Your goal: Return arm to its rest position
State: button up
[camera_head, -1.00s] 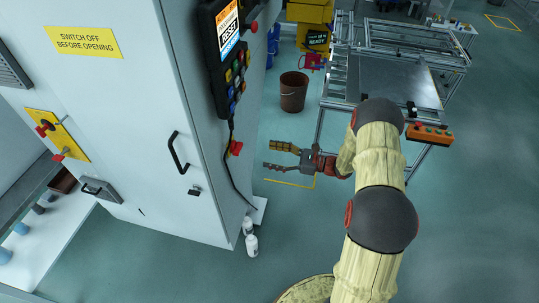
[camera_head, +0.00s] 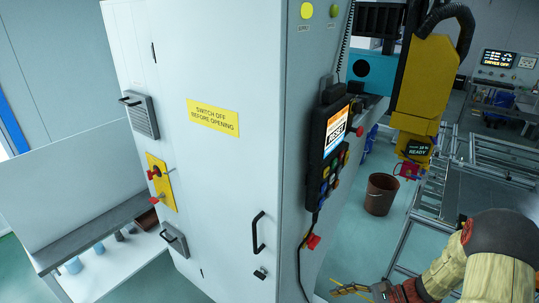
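My arm shows at the bottom right of the head view, with cream covers and dark joints. My gripper (camera_head: 352,290) points left, low over the floor and right of the cabinet's lower front. Its upper finger shows, but the lower part is cut off by the picture's bottom edge, so its opening is unclear. I see nothing held in the visible part. The large grey cabinet (camera_head: 225,70) fills the middle, with a yellow "switch off before opening" sign (camera_head: 213,117) and its door handle (camera_head: 257,232).
A control pendant (camera_head: 331,150) reading "RESET" hangs on the cabinet's side. A yellow machine (camera_head: 424,80) stands behind it. A brown bucket (camera_head: 380,193) sits on the floor, left of a metal frame table (camera_head: 480,150). A shelf with cups (camera_head: 110,265) is at left. Open floor lies around the bucket.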

jog(key=s+a+r+n+t+h, duration=0.1)
jog(key=s+r+n+h, duration=0.3)
jog(key=r, duration=0.6)
jog(key=s+a+r+n+t+h, duration=0.1)
jog(key=s+r+n+t+h, duration=0.1)
jog(key=s+r+n+h, duration=0.2)
jog(key=s+a+r+n+t+h, duration=0.1)
jog(key=s+r+n+h, duration=0.3)
jog(key=s+r+n, duration=0.5)
notch_tip(320, 180, up, 8)
jog(key=shift+s+a+f, duration=0.1)
jog(key=shift+s+a, duration=0.15)
jog(key=shift+a, duration=0.05)
